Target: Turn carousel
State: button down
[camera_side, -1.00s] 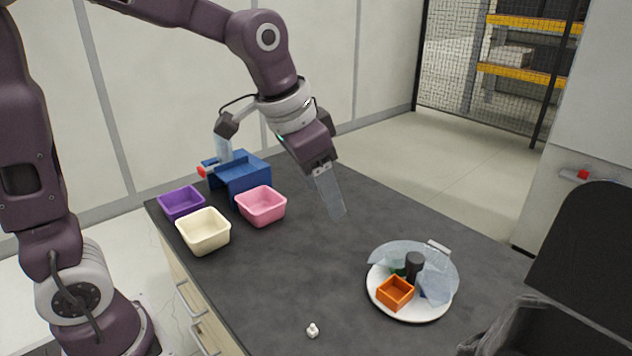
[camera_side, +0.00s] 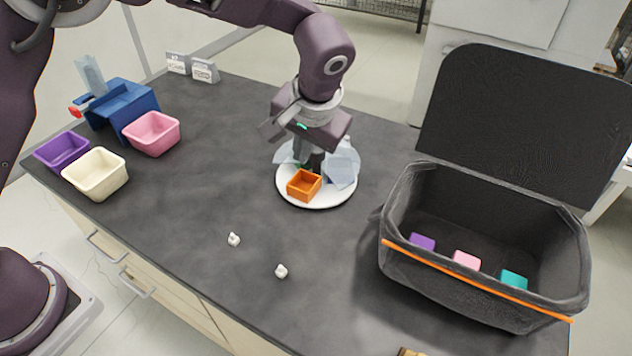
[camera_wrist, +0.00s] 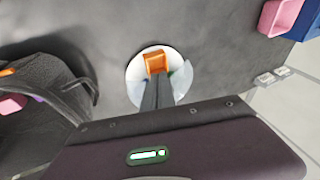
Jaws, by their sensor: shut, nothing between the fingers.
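The carousel (camera_side: 328,199) is a round white plate with clear upright dividers on the dark worktop. An orange square bin (camera_side: 304,186) sits on its near side, empty as far as I can see. My gripper (camera_side: 302,152) is shut and empty, pointing down over the carousel's back-left part, beside its dark centre post (camera_side: 317,160). I cannot tell whether the fingers touch a divider or the post. In the wrist view the shut fingers (camera_wrist: 156,92) reach over the white plate (camera_wrist: 134,74) towards the orange bin (camera_wrist: 155,61). They hide the plate's middle there.
A black open-lidded bag (camera_side: 480,250) with purple, pink and teal blocks stands at right. Purple (camera_side: 62,150), cream (camera_side: 95,174) and pink (camera_side: 152,133) bins and a blue stand (camera_side: 122,103) are at left.

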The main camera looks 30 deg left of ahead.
jog(key=t+y, duration=0.2)
send_near(315, 192)
jog(key=shift+n, duration=0.4)
jog(key=x, duration=0.5)
jog(key=shift+w+d, duration=0.1)
jog(key=shift+d, duration=0.05)
